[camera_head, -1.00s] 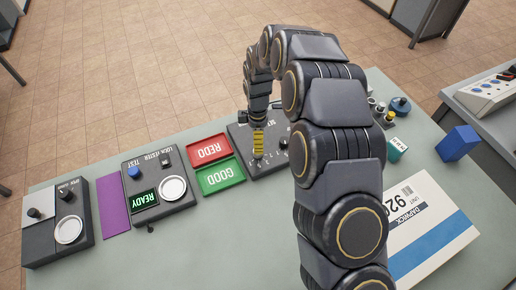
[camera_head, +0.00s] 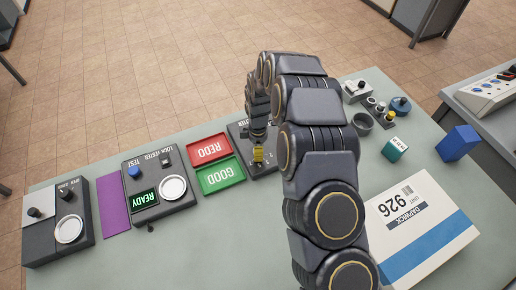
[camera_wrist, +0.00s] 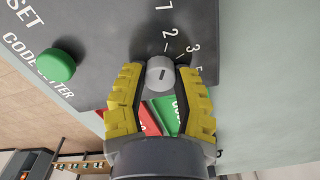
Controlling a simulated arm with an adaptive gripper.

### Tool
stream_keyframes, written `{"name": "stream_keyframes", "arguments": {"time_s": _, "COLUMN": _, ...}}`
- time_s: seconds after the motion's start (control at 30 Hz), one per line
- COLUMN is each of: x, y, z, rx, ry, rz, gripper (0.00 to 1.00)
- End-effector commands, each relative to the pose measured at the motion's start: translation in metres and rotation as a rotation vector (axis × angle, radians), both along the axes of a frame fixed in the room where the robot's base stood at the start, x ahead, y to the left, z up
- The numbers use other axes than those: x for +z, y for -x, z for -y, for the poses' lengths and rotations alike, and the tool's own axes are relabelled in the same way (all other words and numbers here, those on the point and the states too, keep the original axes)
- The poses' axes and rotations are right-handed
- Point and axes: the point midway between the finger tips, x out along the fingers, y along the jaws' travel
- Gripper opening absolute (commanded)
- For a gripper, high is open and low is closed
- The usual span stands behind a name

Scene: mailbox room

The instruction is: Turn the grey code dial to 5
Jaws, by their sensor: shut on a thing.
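The code setter (camera_head: 236,131) is a dark box behind the green tray, partly hidden by my arm. In the wrist view its panel (camera_wrist: 105,40) shows a green button (camera_wrist: 57,66), the words "SET" and "CODE SETTER", and printed numbers including 2, 3 and 5. The grey code dial (camera_wrist: 160,74) is round, with a short dark mark on its face. My gripper (camera_wrist: 161,72) has yellow-padded fingers on both sides of the dial and is shut on it. In the head view my gripper (camera_head: 258,154) is at the box, and the dial is hidden. I cannot tell which number the mark points to.
A red REDO tray (camera_head: 209,149) and a green GOOD tray (camera_head: 220,176) lie close left of the setter. The lock tester (camera_head: 158,186) reads READY. A white parcel (camera_head: 420,225) and a blue block (camera_head: 457,142) are on the right. The front table middle is clear.

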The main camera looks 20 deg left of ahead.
Motion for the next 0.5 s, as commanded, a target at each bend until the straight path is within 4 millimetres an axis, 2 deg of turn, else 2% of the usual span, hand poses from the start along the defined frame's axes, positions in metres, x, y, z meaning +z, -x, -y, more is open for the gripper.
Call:
{"name": "stream_keyframes", "arguments": {"time_s": 0.27, "x": -0.001, "y": 0.0003, "z": 0.0003, "rx": -0.055, "ry": 0.0, "rz": -0.001, "gripper": 0.0}}
{"name": "stream_keyframes", "arguments": {"time_s": 0.5, "x": -0.0012, "y": -0.0001, "z": 0.0006, "rx": -0.209, "ry": 0.001, "rz": -0.001, "gripper": 0.0}}
